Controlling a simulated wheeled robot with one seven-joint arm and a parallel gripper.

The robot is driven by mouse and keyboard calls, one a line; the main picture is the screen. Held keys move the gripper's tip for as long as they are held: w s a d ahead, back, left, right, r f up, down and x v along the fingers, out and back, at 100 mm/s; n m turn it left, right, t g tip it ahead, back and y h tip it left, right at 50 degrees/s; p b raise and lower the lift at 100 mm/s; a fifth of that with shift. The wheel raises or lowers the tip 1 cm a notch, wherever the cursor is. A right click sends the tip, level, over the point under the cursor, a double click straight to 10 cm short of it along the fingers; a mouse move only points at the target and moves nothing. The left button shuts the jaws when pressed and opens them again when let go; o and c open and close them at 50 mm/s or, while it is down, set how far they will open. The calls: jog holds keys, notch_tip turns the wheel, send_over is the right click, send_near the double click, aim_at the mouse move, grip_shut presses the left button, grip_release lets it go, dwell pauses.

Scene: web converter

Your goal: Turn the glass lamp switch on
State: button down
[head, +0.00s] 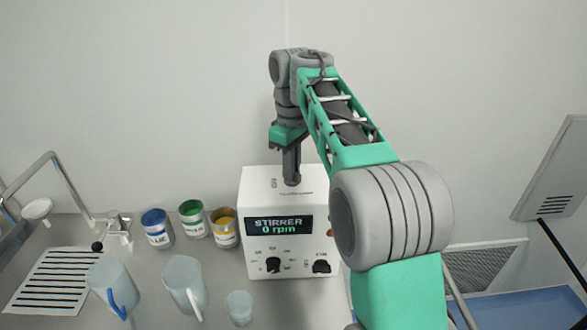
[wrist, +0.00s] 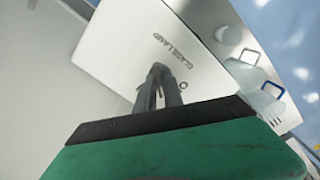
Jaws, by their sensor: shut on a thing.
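A white box (head: 256,206) with a display reading "STIRRER 0 rpm" stands on the counter against the wall. Two black knobs are on its front, a left knob (head: 273,264) and a right knob (head: 321,266). My gripper (head: 291,182) points down at the top of this box. In the wrist view my gripper (wrist: 159,70) has its fingertips together at the pale box top (wrist: 125,45), beside printed lettering and a small mark. It is shut on a small part there, seemingly the switch, which the fingers hide. No glass lamp can be made out.
Left of the box stand a blue jar (head: 157,228), a green jar (head: 193,219) and a yellow jar (head: 224,228). In front are two clear jugs (head: 112,285) (head: 184,284) and a small beaker (head: 239,307). A drain rack (head: 52,280) and tap are at far left.

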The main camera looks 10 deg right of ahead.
jog(key=m, duration=0.5)
jog(key=shift+s+f+m, duration=0.15)
jog(key=shift+m, duration=0.15)
jog(key=m, duration=0.5)
dwell(0.4)
jog(key=c, duration=1.7)
grip_release()
jog(key=shift+r, duration=0.25)
jog(key=shift+o, duration=1.2)
notch_tip(320, 180, up, 8)
jog(key=shift+s+f+p, duration=0.1)
jog(key=shift+p, duration=0.45)
